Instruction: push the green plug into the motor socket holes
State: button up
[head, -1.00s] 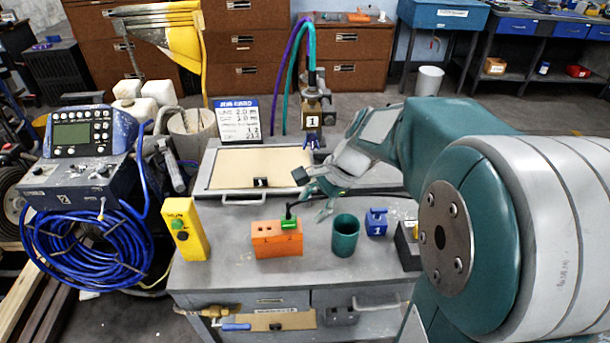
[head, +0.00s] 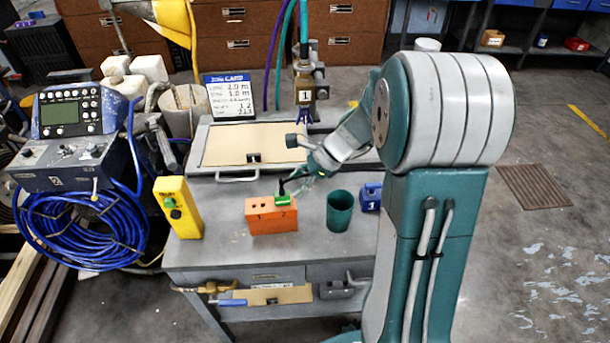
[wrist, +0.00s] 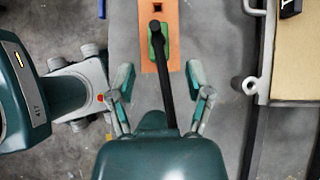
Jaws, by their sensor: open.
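The green plug (head: 283,199) sits at the right end of the top of the orange socket block (head: 270,222). Dark holes show on the block's top left of the plug. I cannot tell how deep the plug sits. A black cable rises from it. In the wrist view the plug (wrist: 153,45) lies on the orange block (wrist: 173,12), with the cable running back between my fingers. My gripper (wrist: 161,80) is open, its fingertips on either side of the cable, just short of the plug. In the head view my gripper (head: 302,186) is right beside the plug.
A dark green cup (head: 340,212) and a blue weight (head: 371,198) stand right of the block. A yellow box (head: 178,208) stands to the left. A panel with a handle (head: 237,178) lies behind. The grey bench top is bare around the block.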

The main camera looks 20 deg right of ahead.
aim_at(288, 193)
jog(key=shift+x, duration=2.5)
jog(key=shift+s+r, duration=0.1)
grip_shut()
